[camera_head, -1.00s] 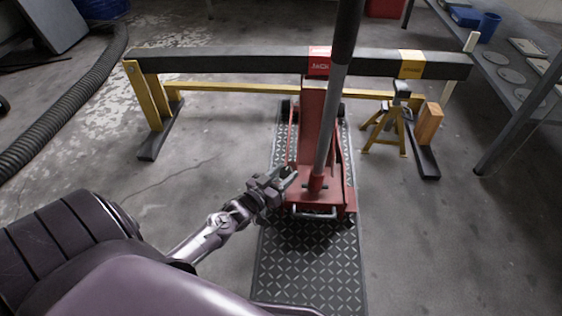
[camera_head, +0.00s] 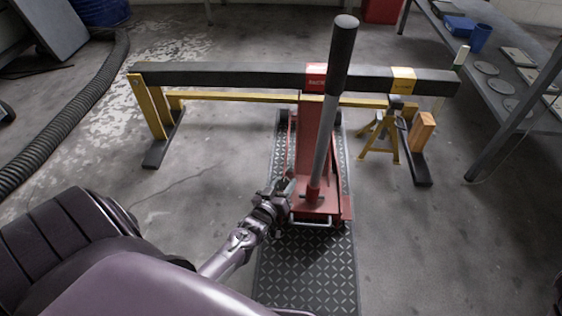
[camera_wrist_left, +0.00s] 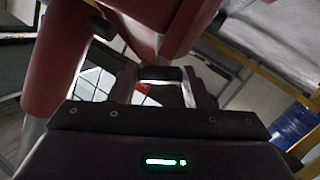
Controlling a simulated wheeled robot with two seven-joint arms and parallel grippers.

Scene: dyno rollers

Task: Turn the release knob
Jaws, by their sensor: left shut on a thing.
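The red floor jack (camera_head: 322,200) stands on a dark tread mat, its long grey handle (camera_head: 325,140) with a black grip (camera_head: 343,50) leaning up and slightly right. My left gripper (camera_head: 284,186) is at the left side of the jack, close to the handle's base. Its jaws are shut on a small part there, which I take to be the release knob; the knob itself is mostly hidden by the fingers. In the left wrist view the fingers (camera_wrist_left: 161,84) sit under red jack parts (camera_wrist_left: 160,25). My right gripper is not in view.
A black padded beam (camera_head: 230,75) on a yellow frame crosses behind the jack. A yellow jack stand (camera_head: 378,138) and a wood block (camera_head: 422,132) stand at right. A grey bench (camera_head: 500,85) is far right. A black hose (camera_head: 70,115) lies left. The mat's near part (camera_head: 310,265) is clear.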

